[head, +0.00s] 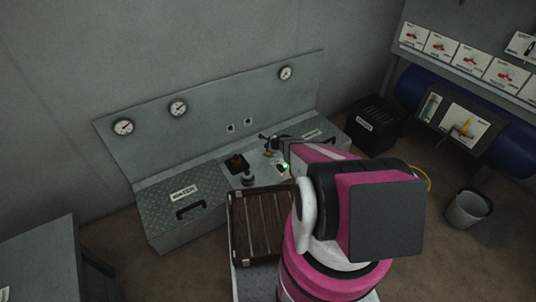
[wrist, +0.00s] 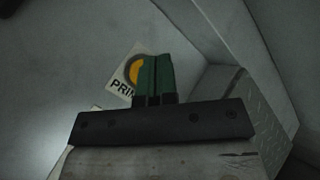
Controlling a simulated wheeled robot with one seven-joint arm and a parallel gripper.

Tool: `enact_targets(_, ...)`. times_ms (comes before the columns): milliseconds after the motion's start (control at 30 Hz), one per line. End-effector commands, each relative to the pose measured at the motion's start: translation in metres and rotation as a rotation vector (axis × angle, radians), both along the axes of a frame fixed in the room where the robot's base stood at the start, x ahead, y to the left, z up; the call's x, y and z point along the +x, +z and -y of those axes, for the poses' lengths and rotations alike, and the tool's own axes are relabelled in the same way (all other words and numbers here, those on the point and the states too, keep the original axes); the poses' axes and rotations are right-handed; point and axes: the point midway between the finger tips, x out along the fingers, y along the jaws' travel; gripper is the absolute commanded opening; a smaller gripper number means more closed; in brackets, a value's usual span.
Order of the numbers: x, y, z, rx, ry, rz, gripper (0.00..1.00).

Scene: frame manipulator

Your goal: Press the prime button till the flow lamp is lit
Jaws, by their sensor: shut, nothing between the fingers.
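In the wrist view, the white prime label (wrist: 124,86) shows with part of a yellow ring (wrist: 133,70) on a grey surface. The green fingers of my gripper (wrist: 154,58) are shut together with nothing between them. They cover the right part of the ring and the label's end. Whether the fingertips touch the button cannot be told. In the head view, my gripper (head: 266,138) is over the middle of the grey console, by a small yellow spot (head: 268,154). A small green light (head: 285,166) glows beside my arm; I cannot tell whether it is the flow lamp.
A dark panel (head: 237,163) and a round knob (head: 247,178) are left of my gripper. A lidded box (head: 178,206) with a handle is at the left. Gauges (head: 178,109) line the backboard. A slatted brown tray (head: 262,225) lies in front. A bucket (head: 468,209) stands right.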

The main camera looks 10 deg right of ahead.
Motion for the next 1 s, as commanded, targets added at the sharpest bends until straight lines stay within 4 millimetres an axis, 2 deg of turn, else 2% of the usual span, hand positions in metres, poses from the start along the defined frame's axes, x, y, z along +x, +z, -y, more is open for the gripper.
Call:
enact_targets(300, 0.000, 0.026, 0.000, -0.001, 0.001, 0.000, 0.00)
enact_targets(1000, 0.000, 0.027, 0.000, 0.000, 0.000, 0.000, 0.00)
